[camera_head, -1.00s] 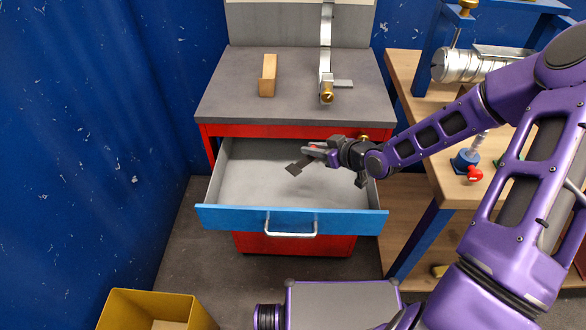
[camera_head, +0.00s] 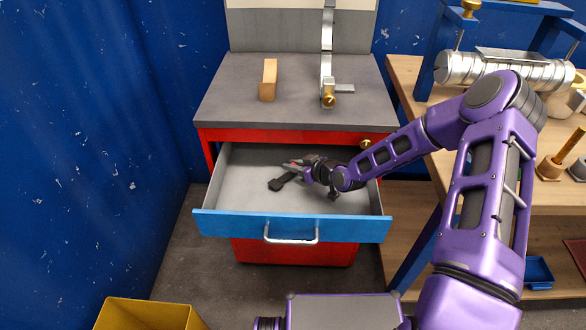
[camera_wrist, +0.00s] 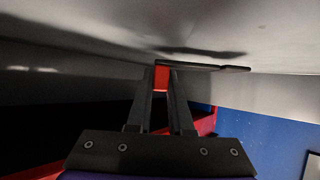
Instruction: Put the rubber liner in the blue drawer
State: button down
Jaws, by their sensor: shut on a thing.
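The rubber liner (camera_head: 279,184) is a small, dark, flat piece inside the open blue drawer (camera_head: 230,222), low over its pale floor. My gripper (camera_head: 294,170) is in the drawer too, with its fingers shut on the liner. In the wrist view, the fingertips (camera_wrist: 162,78) meet at the liner (camera_wrist: 205,67), which lies very close to the pale drawer floor. I cannot tell whether it touches the floor.
The drawer is pulled out of a red cabinet (camera_head: 295,250). On the grey top stand a wooden block (camera_head: 268,80) and a metal strap with a brass knob (camera_head: 328,100). A wooden bench (camera_head: 405,75) is at right, a yellow bin (camera_head: 150,313) at lower left. The drawer is otherwise empty.

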jog(key=shift+f, duration=0.6)
jog(key=shift+f, duration=0.1)
jog(key=c, duration=0.8)
grip_release()
jog(key=p+v, duration=0.1)
jog(key=v, duration=1.1)
